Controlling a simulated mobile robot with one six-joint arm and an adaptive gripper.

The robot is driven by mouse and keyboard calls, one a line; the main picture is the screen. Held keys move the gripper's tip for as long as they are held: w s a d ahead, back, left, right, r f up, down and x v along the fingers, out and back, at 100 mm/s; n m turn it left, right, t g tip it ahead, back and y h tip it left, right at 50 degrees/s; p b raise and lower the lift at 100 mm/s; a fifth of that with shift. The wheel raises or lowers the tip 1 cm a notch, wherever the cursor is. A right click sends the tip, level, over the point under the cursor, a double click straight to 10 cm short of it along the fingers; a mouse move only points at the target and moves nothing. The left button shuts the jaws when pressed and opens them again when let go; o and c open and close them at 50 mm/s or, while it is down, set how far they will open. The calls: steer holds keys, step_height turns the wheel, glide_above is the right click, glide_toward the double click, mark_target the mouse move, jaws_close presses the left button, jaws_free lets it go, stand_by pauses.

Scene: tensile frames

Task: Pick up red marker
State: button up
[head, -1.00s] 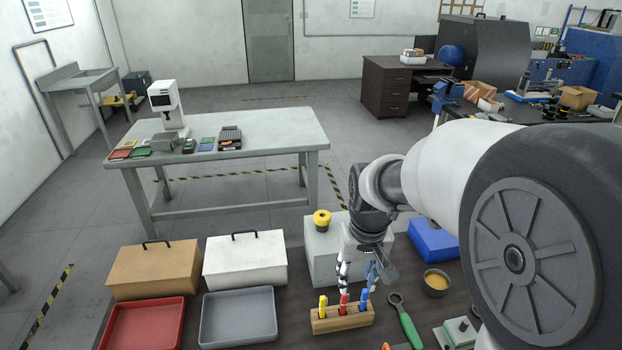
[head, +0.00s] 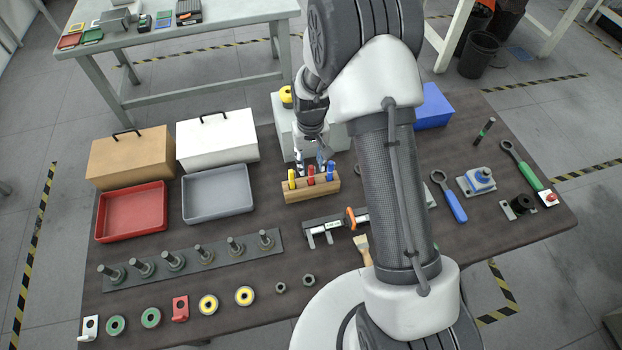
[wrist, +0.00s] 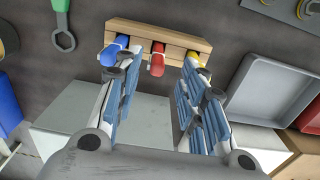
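The red marker (head: 310,175) stands in the middle slot of a wooden block (head: 296,194), between a yellow marker (head: 291,178) and a blue marker (head: 330,170). In the wrist view the red marker (wrist: 157,62) shows between and beyond my two fingers, with the blue marker (wrist: 113,50) to its left and the yellow marker (wrist: 194,60) to its right. My gripper (head: 311,163) is open and empty, just behind the block in the head view. It does not touch the red marker as far as I can see.
A grey tray (head: 217,211) and a red tray (head: 131,228) lie left of the block. A white box (head: 217,140) and a tan box (head: 131,157) stand behind them. A caliper (head: 335,226) lies in front, partly hidden by my arm.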

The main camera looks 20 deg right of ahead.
mark_target(311, 175)
steer(key=f, duration=0.2)
steer(key=f+b, duration=0.1)
steer(key=f, duration=0.5)
steer(key=shift+w+d, duration=0.1)
steer(key=shift+w, duration=0.15)
steer(key=shift+c, duration=0.6)
jaws_close()
